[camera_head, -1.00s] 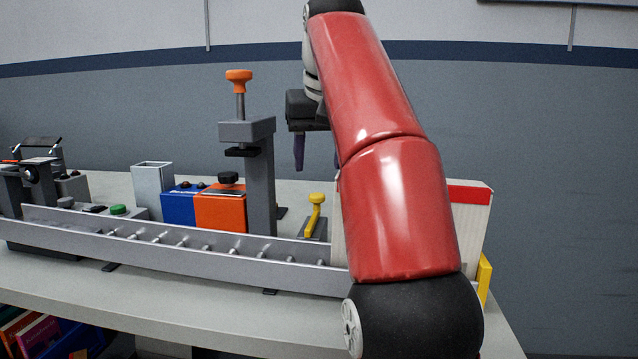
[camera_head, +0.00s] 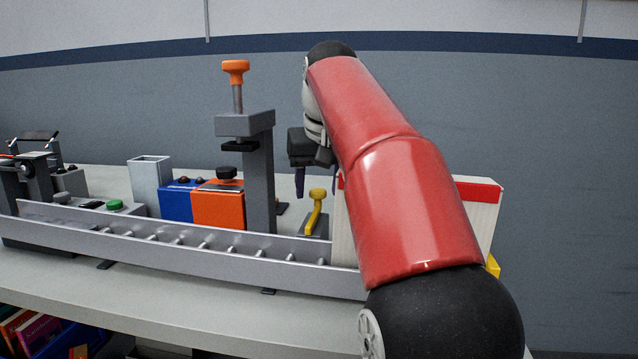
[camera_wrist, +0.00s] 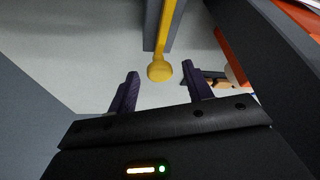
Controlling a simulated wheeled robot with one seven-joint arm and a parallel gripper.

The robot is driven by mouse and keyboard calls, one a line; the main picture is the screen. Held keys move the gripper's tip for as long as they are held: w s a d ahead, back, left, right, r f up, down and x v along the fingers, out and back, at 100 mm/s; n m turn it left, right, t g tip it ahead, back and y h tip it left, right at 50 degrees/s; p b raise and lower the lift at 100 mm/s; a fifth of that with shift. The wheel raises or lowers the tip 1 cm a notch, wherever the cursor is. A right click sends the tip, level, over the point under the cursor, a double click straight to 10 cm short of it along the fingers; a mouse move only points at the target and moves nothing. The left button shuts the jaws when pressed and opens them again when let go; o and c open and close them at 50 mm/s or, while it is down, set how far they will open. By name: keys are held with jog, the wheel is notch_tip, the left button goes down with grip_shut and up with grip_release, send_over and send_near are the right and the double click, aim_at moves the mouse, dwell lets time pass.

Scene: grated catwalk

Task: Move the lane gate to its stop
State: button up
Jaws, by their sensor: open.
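A yellow lever (camera_head: 315,211) with a rounded knob stands on a small grey base behind the roller lane; it looks like the lane gate, though I cannot be sure. In the wrist view the yellow knob (camera_wrist: 160,71) shows between and just beyond my two dark purple fingers. My gripper (camera_head: 301,184) is open and empty, above and slightly left of the lever in the head view. In the wrist view my gripper (camera_wrist: 160,80) has its fingers spread on either side of the knob, with no contact visible. The far finger is partly hidden in the head view.
A grey clamp post (camera_head: 260,180) with an orange knob stands left of the lever, beside orange (camera_head: 218,208) and blue (camera_head: 177,203) boxes. The roller lane (camera_head: 190,255) runs along the front. A pale red-striped panel (camera_head: 485,212) stands right, partly behind my arm.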

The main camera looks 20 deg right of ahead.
aim_at(315, 215)
jog(key=c, duration=1)
jog(key=shift+o, duration=0.2)
jog(key=shift+s+a+b, duration=0.25)
jog(key=shift+s+a, duration=0.3)
jog(key=shift+s, duration=0.25)
jog(key=shift+s+a+b, duration=0.2)
jog(key=shift+s+a, duration=0.3)
jog(key=shift+s, duration=0.3)
jog(key=o, duration=1)
jog(key=shift+c, duration=0.2)
jog(key=v, duration=0.7)
jog(key=shift+r+p, duration=0.35)
jog(key=shift+p, duration=0.1)
jog(key=shift+s, duration=0.1)
